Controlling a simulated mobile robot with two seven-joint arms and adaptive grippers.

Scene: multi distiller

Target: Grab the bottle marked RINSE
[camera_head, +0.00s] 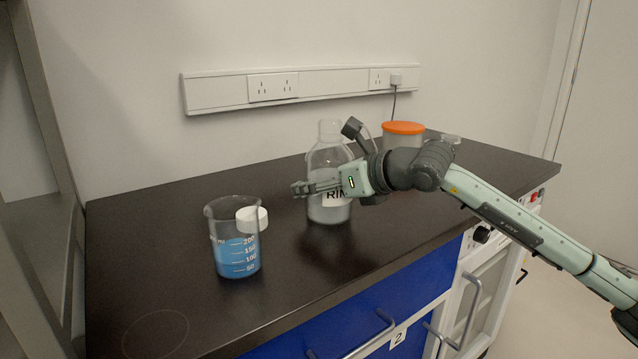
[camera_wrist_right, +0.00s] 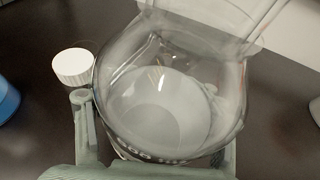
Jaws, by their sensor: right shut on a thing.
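The clear bottle (camera_head: 329,208) stands upright on the dark bench, open at the top, with a label whose visible letters start "RIN". My right gripper (camera_head: 308,188) reaches across it from the right and is shut on its body. My arm and gripper cover part of the label. In the right wrist view the bottle (camera_wrist_right: 165,110) fills the middle, between the two fingers of my right gripper (camera_wrist_right: 155,150). My left gripper is out of view.
A glass beaker (camera_head: 237,258) with blue liquid stands left of the bottle. A white cap (camera_head: 252,219) overlaps its rim in the head view; the wrist view shows the cap (camera_wrist_right: 73,67) beside the bottle. An orange-lidded container (camera_head: 403,128) stands behind my arm.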

